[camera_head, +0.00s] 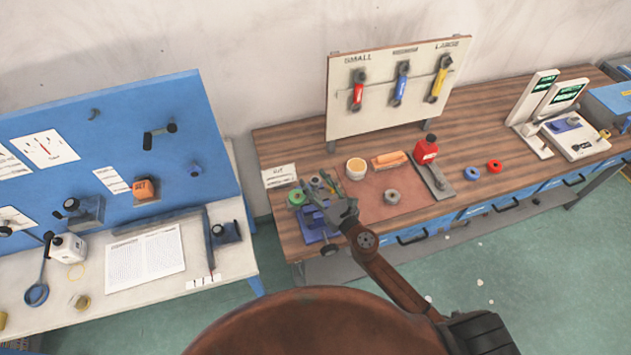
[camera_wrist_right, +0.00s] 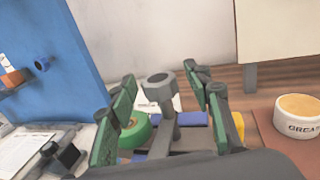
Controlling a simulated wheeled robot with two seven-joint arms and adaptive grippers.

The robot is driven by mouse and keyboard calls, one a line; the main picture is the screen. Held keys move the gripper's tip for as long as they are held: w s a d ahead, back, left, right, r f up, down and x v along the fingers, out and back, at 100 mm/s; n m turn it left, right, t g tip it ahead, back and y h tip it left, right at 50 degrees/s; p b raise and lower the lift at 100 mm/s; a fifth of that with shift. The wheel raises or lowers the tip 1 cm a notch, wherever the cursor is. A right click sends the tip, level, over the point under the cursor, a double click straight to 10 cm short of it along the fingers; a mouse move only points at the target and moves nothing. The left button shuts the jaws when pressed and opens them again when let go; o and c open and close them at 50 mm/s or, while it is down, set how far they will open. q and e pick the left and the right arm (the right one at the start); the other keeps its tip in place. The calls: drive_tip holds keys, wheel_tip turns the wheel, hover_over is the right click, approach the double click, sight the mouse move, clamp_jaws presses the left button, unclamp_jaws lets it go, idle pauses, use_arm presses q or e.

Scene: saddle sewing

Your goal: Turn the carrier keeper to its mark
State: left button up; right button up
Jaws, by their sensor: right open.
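My right gripper (camera_head: 318,188) is over the blue fixture (camera_head: 311,226) at the left end of the wooden bench, its fingers spread. In the right wrist view the open gripper (camera_wrist_right: 171,92) has a grey post with a ring-shaped head (camera_wrist_right: 160,88) standing between its fingers. No contact with either finger shows. This post may be the carrier keeper, but I cannot tell for sure. No mark for it can be made out. The fixture's blue part (camera_wrist_right: 192,118) shows behind the post. The gripper partly hides the fixture in the head view. My left gripper is not in view.
A green spool (camera_head: 295,197) sits beside the fixture. A grease tub (camera_head: 356,168), brush (camera_head: 389,160) and grey ring (camera_head: 392,197) are on the brown mat (camera_head: 365,207). A tool board (camera_head: 398,120) rises behind; a blue-panelled bench stands left.

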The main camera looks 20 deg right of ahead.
drive_tip(key=shift+c, duration=0.4)
clamp_jaws()
